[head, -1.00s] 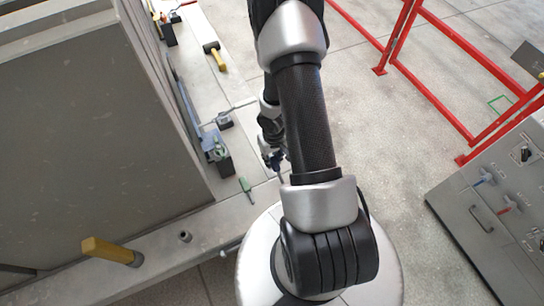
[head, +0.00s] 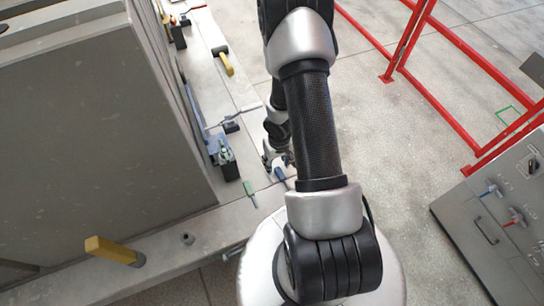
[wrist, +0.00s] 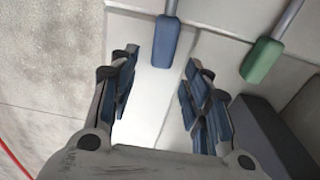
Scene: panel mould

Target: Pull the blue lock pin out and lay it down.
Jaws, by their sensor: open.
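The blue lock pin (wrist: 167,42) shows in the wrist view as a blue handle with a grey shaft running up out of the picture. It appears to lie on the pale ledge, just beyond my open fingertips. In the head view the pin (head: 280,174) is beside my gripper (head: 277,160), partly hidden by my arm. My gripper (wrist: 161,60) is open, with nothing between its fingers.
A green-handled pin (wrist: 262,60) lies to the right of the blue one; a dark block (wrist: 265,130) stands nearer. In the head view a yellow-handled hammer (head: 223,60) lies farther along the ledge. A grey panel (head: 90,130) rises at left. Red rails (head: 450,55) stand at right.

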